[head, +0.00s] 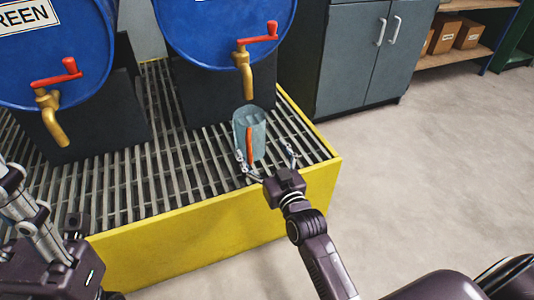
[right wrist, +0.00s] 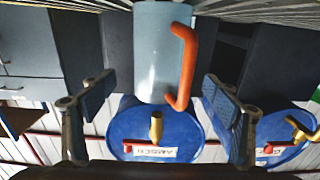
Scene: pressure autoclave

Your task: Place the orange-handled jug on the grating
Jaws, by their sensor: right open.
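The jug (head: 256,123) is grey-blue with an orange handle (head: 249,143). It appears upright at the yellow platform's grating (head: 190,165), below the right barrel's tap; contact at its base is hard to see. My right gripper (head: 266,157) is open and empty, on the handle side of the jug. In the right wrist view, which is upside down, the jug (right wrist: 150,50) and its handle (right wrist: 185,65) show between the two spread fingers (right wrist: 158,98), with gaps on both sides. My left gripper (head: 50,220) shows only partly at the left edge; its opening is unclear.
Two blue barrels (head: 225,30) with brass taps (head: 242,65) and red levers rest on dark stands over the grating. The yellow platform edge (head: 220,235) lies below my right gripper. A grey cabinet (head: 350,60) stands behind. The floor (head: 440,170) at right is clear.

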